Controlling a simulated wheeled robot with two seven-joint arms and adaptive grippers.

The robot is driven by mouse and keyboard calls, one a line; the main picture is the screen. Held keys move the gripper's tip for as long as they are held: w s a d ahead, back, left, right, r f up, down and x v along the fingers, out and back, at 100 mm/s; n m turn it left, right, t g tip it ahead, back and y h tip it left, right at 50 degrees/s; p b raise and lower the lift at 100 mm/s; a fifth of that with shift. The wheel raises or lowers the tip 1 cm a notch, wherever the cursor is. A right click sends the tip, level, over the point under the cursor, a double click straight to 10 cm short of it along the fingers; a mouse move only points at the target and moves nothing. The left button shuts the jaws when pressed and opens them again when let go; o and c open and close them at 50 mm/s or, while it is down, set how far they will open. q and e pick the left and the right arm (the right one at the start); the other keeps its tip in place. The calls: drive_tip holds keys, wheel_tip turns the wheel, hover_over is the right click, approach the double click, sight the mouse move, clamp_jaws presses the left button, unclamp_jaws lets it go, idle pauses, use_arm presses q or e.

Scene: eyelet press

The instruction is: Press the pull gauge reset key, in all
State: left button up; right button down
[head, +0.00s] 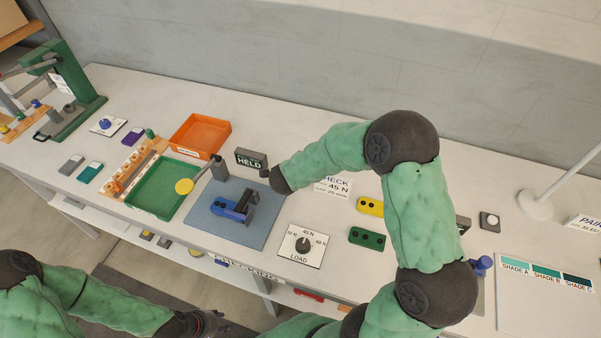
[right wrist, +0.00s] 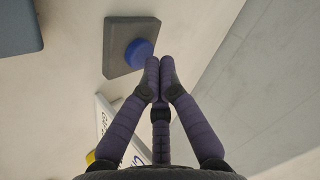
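A grey block with a round blue key (right wrist: 139,53) lies on the bench in the right wrist view. In the head view my right forearm hides the key and most of that gripper (head: 265,174). A dark display (head: 251,159) reading HELD stands by the blue mat (head: 213,228), which carries a blue and dark fixture (head: 232,210). My left gripper (head: 210,323) is low at the front; its fingers are unclear.
A LOAD dial (head: 303,246), yellow block (head: 369,206) and green block (head: 367,238) lie right of the mat. Green (head: 163,206) and orange (head: 202,152) trays are to its left. Another blue button (head: 105,124) sits far left, a white one (head: 490,221) right. A wall stands behind.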

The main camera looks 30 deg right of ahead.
drive_tip(key=shift+f, duration=0.55)
idle(0.6)
idle(0.4)
drive_tip(key=shift+r+p, duration=0.85)
drive_tip(key=shift+r, duration=0.1)
wheel_tip(320, 180, up, 5)
drive_tip(key=p, duration=0.5)
drive_tip(key=shift+r, duration=0.1)
idle(0.6)
